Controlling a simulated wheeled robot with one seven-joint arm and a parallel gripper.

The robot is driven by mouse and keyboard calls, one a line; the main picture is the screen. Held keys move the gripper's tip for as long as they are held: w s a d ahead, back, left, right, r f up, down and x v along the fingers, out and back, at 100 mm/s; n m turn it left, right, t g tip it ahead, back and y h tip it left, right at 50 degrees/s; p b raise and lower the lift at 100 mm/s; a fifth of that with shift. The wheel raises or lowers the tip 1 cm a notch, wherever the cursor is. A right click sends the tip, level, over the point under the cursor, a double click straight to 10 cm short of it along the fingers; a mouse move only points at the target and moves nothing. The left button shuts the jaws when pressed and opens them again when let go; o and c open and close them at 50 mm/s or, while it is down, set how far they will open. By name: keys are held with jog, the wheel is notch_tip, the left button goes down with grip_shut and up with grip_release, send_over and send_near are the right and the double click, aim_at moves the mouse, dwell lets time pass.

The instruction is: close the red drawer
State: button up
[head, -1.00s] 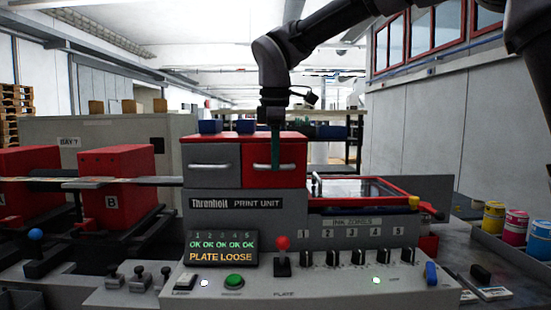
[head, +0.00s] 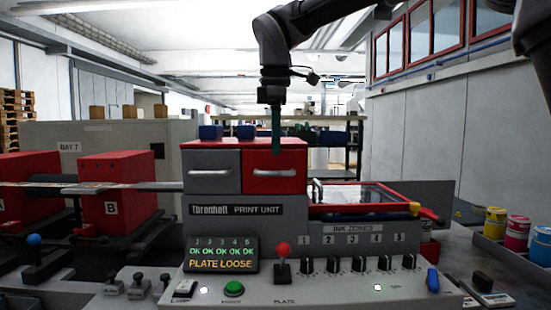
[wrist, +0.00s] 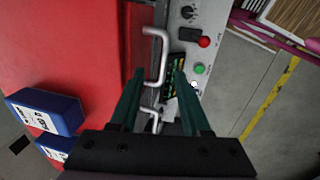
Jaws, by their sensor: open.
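The red drawer (head: 258,182) is at the upper right of the print unit, beside a grey drawer (head: 211,178). Its front looks a little further out than the grey one, so it seems partly open. Its silver handle (head: 275,174) faces me and also shows in the wrist view (wrist: 163,45). My gripper (head: 276,153) points down with its green fingers just above that handle in the head view. In the wrist view my gripper (wrist: 159,72) is open, and the handle appears between and beyond the fingertips. I cannot tell whether they touch it.
Blue boxes (wrist: 46,110) stand on the unit's top. Below the drawers are a display (head: 222,255), a red-knobbed lever (head: 283,252) and a green button (head: 234,288). A red-edged tray (head: 360,209) lies to the right. Ink tins (head: 519,230) stand at far right.

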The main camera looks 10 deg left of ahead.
jog(key=r, duration=0.3)
jog(key=s+r, duration=0.1)
jog(key=r, duration=0.1)
jog(key=shift+d+r, duration=0.1)
jog(key=shift+r, duration=0.05)
jog(key=d+f+m+t, duration=0.15)
jog(key=d+m, duration=0.95)
jog(key=d, duration=1.1)
jog(key=s+d+f+m+t, duration=0.1)
jog(key=s+d+f+m, duration=0.1)
jog(key=d+f+m, duration=0.1)
jog(key=s+d+f+m+t+y, duration=0.1)
jog(key=s+d+f+m, duration=0.1)
jog(key=d+m, duration=0.4)
jog(key=s+d+f+m+t, duration=0.1)
jog(key=s+d+f+m, duration=0.2)
jog(key=d+m, duration=0.2)
jog(key=d, duration=0.2)
jog(key=shift+d+f, duration=0.35)
